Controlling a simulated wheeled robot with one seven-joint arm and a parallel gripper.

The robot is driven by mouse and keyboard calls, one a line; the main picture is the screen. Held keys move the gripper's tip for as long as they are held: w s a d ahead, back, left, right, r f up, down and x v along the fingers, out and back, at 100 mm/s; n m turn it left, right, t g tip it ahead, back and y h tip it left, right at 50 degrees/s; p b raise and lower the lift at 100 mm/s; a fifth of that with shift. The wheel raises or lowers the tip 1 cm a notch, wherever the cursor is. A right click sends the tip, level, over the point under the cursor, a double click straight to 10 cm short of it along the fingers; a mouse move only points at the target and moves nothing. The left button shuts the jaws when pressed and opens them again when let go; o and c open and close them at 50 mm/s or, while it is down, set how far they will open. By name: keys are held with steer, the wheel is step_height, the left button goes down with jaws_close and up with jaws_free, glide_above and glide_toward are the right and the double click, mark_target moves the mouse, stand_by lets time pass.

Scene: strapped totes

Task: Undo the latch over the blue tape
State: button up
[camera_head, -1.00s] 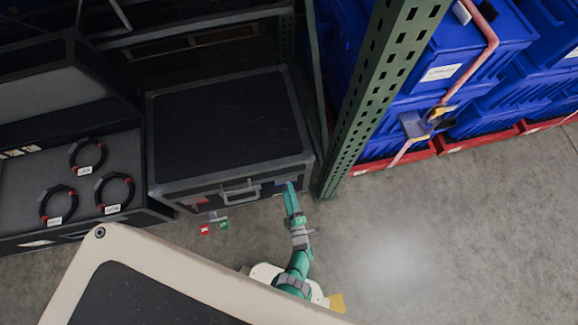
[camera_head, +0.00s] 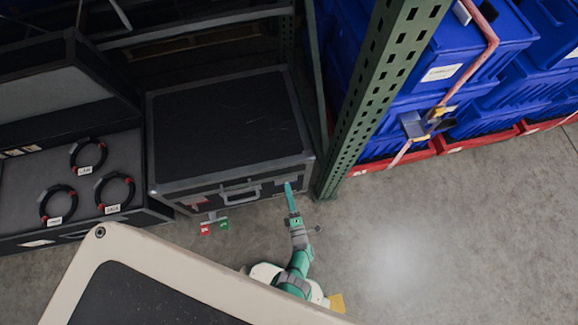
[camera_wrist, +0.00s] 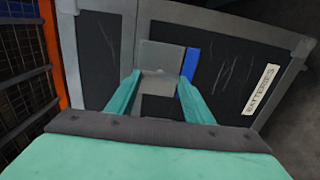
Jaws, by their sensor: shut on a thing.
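The black case (camera_head: 230,130) with grey metal edges stands on the floor at the centre of the head view. My gripper (camera_head: 288,186) reaches its front face near the right corner. In the wrist view, the two green fingers of my gripper (camera_wrist: 157,88) stand either side of a grey metal latch (camera_wrist: 162,55) and are shut on it. A strip of blue tape (camera_wrist: 191,66) runs on the case just right of the latch, partly behind the right finger. The latch's lower part is partly hidden between the fingers.
A green rack post (camera_head: 375,105) and blue totes (camera_head: 440,70) stand right. An open case with cable coils (camera_head: 114,190) lies left.

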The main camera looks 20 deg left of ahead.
steer(key=shift+w, duration=0.1)
steer(key=o, duration=1)
steer(key=shift+o, duration=0.2)
steer(key=v, duration=1)
steer(key=shift+s+d, duration=0.25)
steer(key=shift+s, duration=0.05)
